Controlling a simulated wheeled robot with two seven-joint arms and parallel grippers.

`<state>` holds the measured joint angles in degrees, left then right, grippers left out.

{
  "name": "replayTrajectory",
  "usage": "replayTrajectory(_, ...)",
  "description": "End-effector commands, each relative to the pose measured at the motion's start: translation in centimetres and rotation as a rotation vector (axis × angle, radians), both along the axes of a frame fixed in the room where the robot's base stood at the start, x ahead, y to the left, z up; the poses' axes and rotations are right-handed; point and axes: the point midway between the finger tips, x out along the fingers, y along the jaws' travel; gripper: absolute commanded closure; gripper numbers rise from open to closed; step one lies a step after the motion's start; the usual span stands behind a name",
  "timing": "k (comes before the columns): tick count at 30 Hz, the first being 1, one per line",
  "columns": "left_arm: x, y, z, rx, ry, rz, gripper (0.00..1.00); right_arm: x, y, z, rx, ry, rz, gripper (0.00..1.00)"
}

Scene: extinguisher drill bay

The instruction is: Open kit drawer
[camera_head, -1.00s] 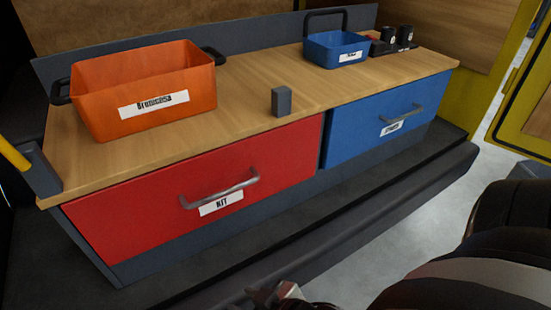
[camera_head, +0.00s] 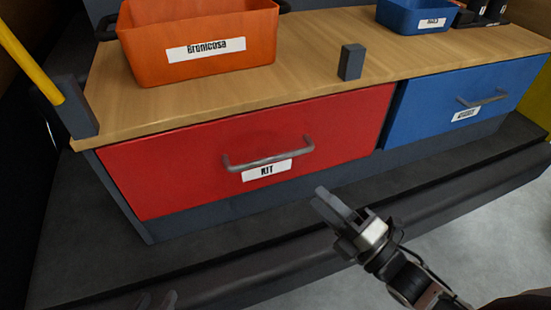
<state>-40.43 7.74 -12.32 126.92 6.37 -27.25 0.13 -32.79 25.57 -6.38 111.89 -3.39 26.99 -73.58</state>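The kit drawer (camera_head: 200,170) is a red front in the bench, labelled KIT. It looks closed, flush with the bench. Its grey bar handle (camera_head: 268,160) sits above the label and nothing touches it. My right gripper (camera_head: 325,198) is below and to the right of the handle, in front of the bench's base and apart from the drawer. Its two fingers look close together, and I cannot tell if there is a gap. My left gripper (camera_head: 156,300) shows only as dark tips at the bottom edge, lower left of the drawer. The tips look apart.
A blue drawer (camera_head: 420,115) is closed at the right. On the wooden top (camera_head: 300,60) stand an orange bin (camera_head: 200,70), a small grey block (camera_head: 351,62) and a blue caddy (camera_head: 408,22). A dark ledge (camera_head: 90,255) runs below. A yellow bar (camera_head: 30,65) rises at the left.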

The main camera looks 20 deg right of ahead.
Motion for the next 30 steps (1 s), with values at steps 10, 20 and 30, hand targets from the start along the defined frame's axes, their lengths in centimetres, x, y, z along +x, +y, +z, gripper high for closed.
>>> replayTrajectory(10,0.0,0.1,0.2,0.002,0.003,0.003,0.64,7.0,3.2,1.6,0.006,-0.002,-0.001,0.66)
replayTrajectory(20,0.1,0.1,0.1,0.002,0.004,0.003,0.64,11.5,5.3,2.4,0.004,0.002,-0.001,0.66)
replayTrajectory(30,0.1,0.1,0.2,0.002,0.003,0.003,0.64,12.2,5.7,2.4,0.004,0.005,0.000,0.66)
